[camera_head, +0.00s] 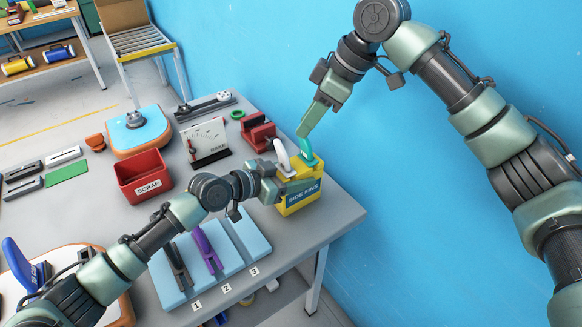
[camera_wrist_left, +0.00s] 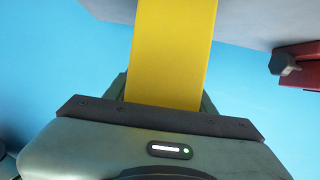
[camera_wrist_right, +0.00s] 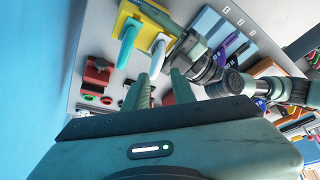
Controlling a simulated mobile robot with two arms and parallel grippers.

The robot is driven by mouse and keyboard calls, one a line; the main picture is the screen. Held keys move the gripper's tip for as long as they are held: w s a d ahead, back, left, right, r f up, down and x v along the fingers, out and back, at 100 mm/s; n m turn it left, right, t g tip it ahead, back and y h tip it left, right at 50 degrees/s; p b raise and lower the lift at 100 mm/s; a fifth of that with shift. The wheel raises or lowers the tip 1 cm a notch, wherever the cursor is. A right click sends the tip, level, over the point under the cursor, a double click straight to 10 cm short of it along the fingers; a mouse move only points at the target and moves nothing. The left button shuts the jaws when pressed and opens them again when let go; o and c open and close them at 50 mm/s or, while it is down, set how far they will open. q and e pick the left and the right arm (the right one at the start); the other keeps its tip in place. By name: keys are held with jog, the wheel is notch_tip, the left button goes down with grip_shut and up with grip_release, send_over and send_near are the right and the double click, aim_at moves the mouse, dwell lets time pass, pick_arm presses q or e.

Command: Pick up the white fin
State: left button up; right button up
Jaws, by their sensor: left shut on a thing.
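The white fin (camera_head: 282,154) stands upright in the yellow SIDE FINS box (camera_head: 300,200) at the table's far right corner. A teal fin (camera_head: 307,154) stands beside it. In the right wrist view the white fin (camera_wrist_right: 159,46) is beyond my fingertips, with the teal fin (camera_wrist_right: 128,42) to its left. My left gripper (camera_head: 288,189) is shut on the box; its yellow wall (camera_wrist_left: 172,50) fills the space between the fingers in the left wrist view. My right gripper (camera_head: 306,131) is open and empty, pointing down above the box; its fingers (camera_wrist_right: 156,88) are apart.
A blue foam tray (camera_head: 246,238) holds a black fin (camera_head: 178,265) in slot 1 and a purple fin (camera_head: 206,248) in slot 2. A red SCRAP bin (camera_head: 145,177), a RAKE gauge (camera_head: 207,143) and a red vise (camera_head: 258,132) stand nearby. The blue wall (camera_head: 420,215) is close behind.

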aim_at(284, 151)
jog(key=a+f+m+h, duration=0.1)
jog(key=f+m, duration=0.1)
jog(key=f, duration=0.1)
jog(key=w+a+f+m+t, duration=0.1)
jog(key=a+f+m, duration=0.1)
jog(key=f+m, duration=0.1)
jog(key=a+f+m+t+h, duration=0.1)
jog(key=a+f+m, duration=0.1)
jog(key=f+m, duration=0.1)
jog(key=shift+w+a+f+h, duration=0.2)
jog(key=shift+f+h, duration=0.1)
jog(key=shift+f, duration=0.15)
jog(key=shift+t, duration=0.3)
grip_shut()
